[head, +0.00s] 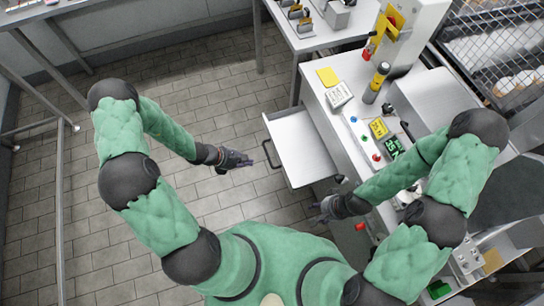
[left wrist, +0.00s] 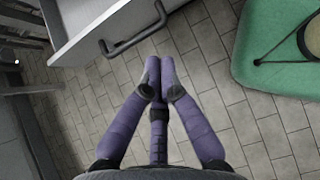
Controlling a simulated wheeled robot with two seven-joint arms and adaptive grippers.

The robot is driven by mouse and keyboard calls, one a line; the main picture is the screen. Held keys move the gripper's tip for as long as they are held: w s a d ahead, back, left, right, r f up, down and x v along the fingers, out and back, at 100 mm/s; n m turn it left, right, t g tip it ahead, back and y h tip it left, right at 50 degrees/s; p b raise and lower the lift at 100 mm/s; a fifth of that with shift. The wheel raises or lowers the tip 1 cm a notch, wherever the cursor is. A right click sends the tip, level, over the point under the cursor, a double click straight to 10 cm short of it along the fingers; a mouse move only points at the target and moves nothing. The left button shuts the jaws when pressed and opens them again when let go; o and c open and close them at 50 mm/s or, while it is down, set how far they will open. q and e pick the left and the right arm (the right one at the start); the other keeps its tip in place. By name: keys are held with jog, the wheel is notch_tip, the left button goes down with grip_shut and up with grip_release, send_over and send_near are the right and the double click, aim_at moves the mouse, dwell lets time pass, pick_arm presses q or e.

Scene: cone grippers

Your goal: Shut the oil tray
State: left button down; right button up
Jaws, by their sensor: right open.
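The oil tray (head: 303,150) is a white drawer standing pulled out from the workbench, with a dark bar handle (head: 267,154) on its front. In the left wrist view, the tray (left wrist: 92,22) is at the top left and its handle (left wrist: 133,42) lies just beyond my fingertips. My left gripper (head: 248,160) is to the left of the handle, apart from it in the head view. Its purple fingers (left wrist: 160,72) are drawn together with nothing between them. My right gripper (head: 322,208) is open and empty, below the tray's near corner.
Another table (head: 315,35) stands behind. The tiled floor (head: 200,90) left of the tray is clear.

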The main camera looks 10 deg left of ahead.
pick_arm(q)
jog(key=b, duration=0.5)
send_near(280, 159)
jog(key=shift+n+t, duration=0.3)
jog(key=shift+n, duration=0.1)
jog(key=f, duration=0.1)
jog(key=w+d+f, duration=0.1)
jog(key=f, duration=0.1)
jog(key=d+f, duration=0.1)
jog(key=shift+w+d+f, duration=0.15)
jog(key=shift+w+f, duration=0.15)
jog(key=shift+w+d, duration=0.2)
jog(key=shift+d, duration=0.15)
jog(key=shift+d, duration=0.1)
jog(key=w+d+b, duration=0.1)
jog(key=w+d, duration=0.2)
jog(key=d, duration=0.2)
jog(key=w+d+b, duration=0.1)
jog(key=w+d, duration=0.3)
jog(key=d, duration=0.2)
jog(key=w+d+b, duration=0.1)
jog(key=w+d, duration=0.3)
jog(key=d, duration=0.1)
jog(key=shift+w+d+b, duration=0.15)
jog(key=shift+d+b, duration=0.2)
jog(key=shift+b, duration=0.05)
